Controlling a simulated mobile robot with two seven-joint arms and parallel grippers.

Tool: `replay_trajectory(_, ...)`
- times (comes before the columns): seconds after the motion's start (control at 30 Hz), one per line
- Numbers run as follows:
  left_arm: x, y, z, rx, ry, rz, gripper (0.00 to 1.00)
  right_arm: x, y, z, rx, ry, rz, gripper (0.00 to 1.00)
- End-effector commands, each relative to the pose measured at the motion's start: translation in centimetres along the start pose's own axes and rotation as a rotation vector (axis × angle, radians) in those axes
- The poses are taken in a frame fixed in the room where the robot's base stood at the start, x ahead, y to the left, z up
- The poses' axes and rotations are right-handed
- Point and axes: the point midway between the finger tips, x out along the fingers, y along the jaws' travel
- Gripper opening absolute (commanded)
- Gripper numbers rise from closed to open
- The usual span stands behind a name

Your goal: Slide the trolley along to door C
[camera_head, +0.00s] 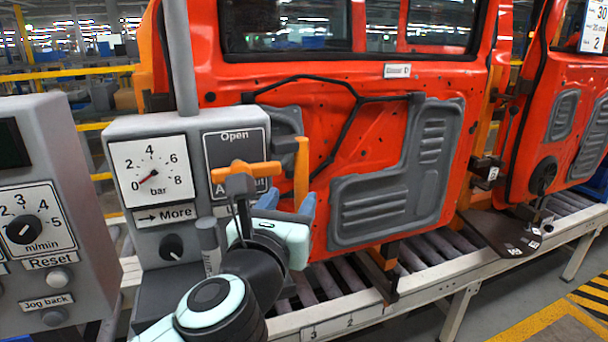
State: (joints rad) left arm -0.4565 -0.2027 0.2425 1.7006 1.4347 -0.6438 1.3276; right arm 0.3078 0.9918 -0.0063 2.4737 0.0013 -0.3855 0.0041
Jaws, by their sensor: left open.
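A red car door (290,75) with grey panels stands upright at the centre; its small plate (397,71) appears to end in D. No label C is readable. I cannot tell for sure which part is the trolley; a grey box (150,255) with a bar gauge (153,175) hangs or stands under a grey post (181,60). An orange lever (245,168) and an upright orange handle (301,175) are on its right side. My left gripper (288,203) is open, its blue fingers just below and beside the upright handle; contact is unclear. My right gripper is not in view.
A grey control box (65,140) with an m/min dial, Reset and Jog back buttons stands at the left. A roller conveyor (430,285) runs under the doors. A second red door (550,110) and a dark plate (490,225) are at the right. Floor at lower right is clear.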

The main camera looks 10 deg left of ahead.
Motion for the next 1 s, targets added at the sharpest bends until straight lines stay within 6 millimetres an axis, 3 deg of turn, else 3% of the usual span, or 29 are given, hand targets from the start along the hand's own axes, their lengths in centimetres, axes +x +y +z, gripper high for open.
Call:
replay_trajectory(0.2,5.0,0.0,0.0,0.003,0.003,0.003,0.52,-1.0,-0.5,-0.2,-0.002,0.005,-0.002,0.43)
replay_trajectory(0.4,8.0,0.0,0.1,0.003,0.001,0.002,0.52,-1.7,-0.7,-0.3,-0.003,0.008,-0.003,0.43)
replay_trajectory(0.6,9.2,0.0,0.0,0.003,0.0,0.001,0.52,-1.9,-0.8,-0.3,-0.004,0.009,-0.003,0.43)
replay_trajectory(0.87,9.3,0.1,-0.1,0.003,0.001,0.001,0.52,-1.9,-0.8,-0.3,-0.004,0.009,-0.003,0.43)
replay_trajectory(1.0,9.2,0.1,-0.1,0.003,0.001,0.001,0.09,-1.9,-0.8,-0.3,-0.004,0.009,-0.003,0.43)
